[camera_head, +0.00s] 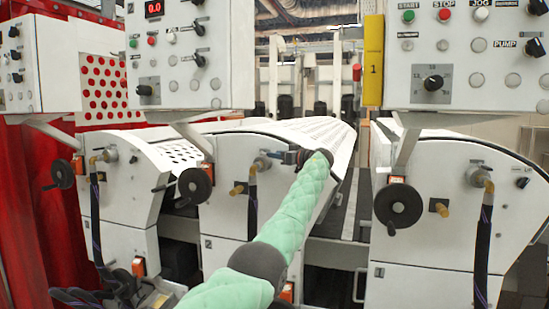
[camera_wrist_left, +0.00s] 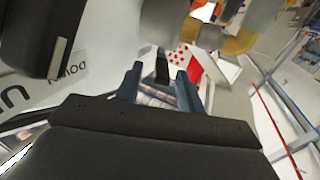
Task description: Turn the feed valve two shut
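Three white coater units stand in a row in the head view. I take the fitting with a hose on the middle unit to be feed valve two (camera_head: 262,163). A brass fitting (camera_head: 238,188) sits just below left of it. My left gripper (camera_head: 285,157) is right beside the valve, its fingers pointing left towards it. In the left wrist view the two fingers (camera_wrist_left: 160,88) are apart, with a dark part showing between them. I cannot tell whether they touch the valve, and its handle angle is not clear. My right gripper is not in view.
A black handwheel (camera_head: 195,185) is left of the valve, another (camera_head: 398,204) on the right unit. A black hose (camera_head: 252,210) hangs below the valve. Control panels (camera_head: 190,55) overhang above. Similar hose fittings (camera_head: 480,178) are on the other units. A red curtain (camera_head: 45,210) closes the left side.

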